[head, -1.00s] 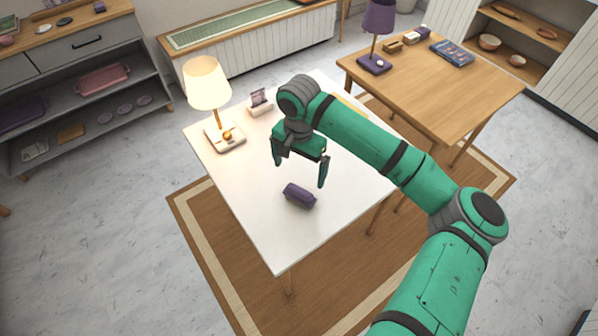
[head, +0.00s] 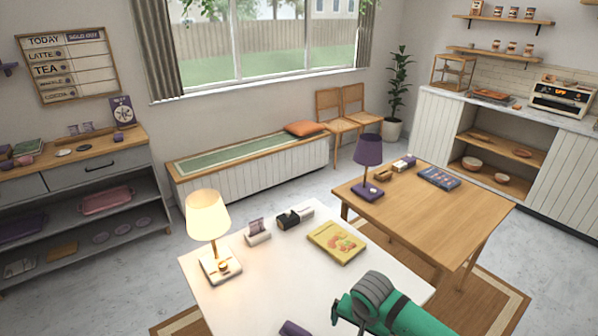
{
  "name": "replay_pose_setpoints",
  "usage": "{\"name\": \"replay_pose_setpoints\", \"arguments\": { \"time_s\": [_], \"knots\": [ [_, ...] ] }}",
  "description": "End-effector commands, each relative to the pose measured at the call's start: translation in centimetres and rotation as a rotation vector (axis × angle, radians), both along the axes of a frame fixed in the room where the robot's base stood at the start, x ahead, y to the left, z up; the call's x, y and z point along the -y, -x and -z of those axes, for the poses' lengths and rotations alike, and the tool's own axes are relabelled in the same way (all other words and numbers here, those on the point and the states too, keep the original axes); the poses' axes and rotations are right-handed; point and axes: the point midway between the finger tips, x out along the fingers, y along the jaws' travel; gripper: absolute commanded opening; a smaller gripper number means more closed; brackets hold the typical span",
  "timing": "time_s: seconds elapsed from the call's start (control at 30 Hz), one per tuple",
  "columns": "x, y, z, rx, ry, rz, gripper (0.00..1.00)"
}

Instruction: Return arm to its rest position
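My arm (head: 385,308) shows only in part in the head view, a green link with a grey joint at the bottom right, over the near end of the white table (head: 220,298). My gripper is out of the frame, so I cannot see its fingers. A dark purple object (head: 294,328) lies on the white table, cut off by the bottom edge.
On the white table stand a lit lamp (head: 208,218), a small card holder (head: 257,232), a black and white item (head: 294,217) and a yellow book (head: 336,242). A wooden table (head: 440,215) with a purple lamp (head: 368,163) is at the right.

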Motion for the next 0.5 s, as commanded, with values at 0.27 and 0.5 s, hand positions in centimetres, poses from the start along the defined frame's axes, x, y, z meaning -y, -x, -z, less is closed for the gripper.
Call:
{"name": "replay_pose_setpoints", "arguments": {
  "time_s": [0.27, 0.5],
  "knots": [
    [8.6, 6.4, 5.4, 0.099, 0.049, -0.074, 1.00],
    [12.0, 13.6, 9.3, 0.166, 0.075, -0.174, 1.00]
  ]
}}
